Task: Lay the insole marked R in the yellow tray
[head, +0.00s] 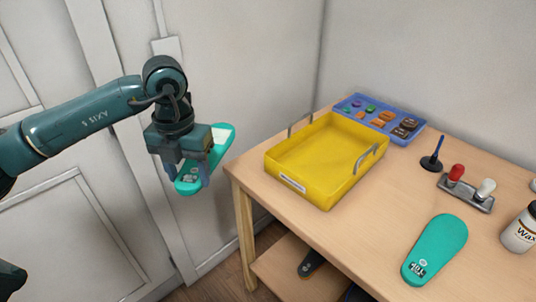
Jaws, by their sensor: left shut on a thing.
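The yellow tray (283,183) stands on the left part of the wooden table and is empty, with a metal handle at each end. My left gripper (189,175) is shut on a teal insole (217,148) with a pale upper part. It holds the insole in the air left of the table edge, apart from the tray. A marking near the insole's lower end is too small to read. A second teal insole (437,246) lies flat at the table's front right; its dark-and-white mark is not clearly readable. My right gripper is not in view.
A blue tray (421,127) of small coloured parts sits behind the yellow one. To the right are a black stand (431,163), a metal holder with red and white knobs (467,194) and a Wax bottle (520,232). Bare tabletop (375,210) lies between yellow tray and loose insole.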

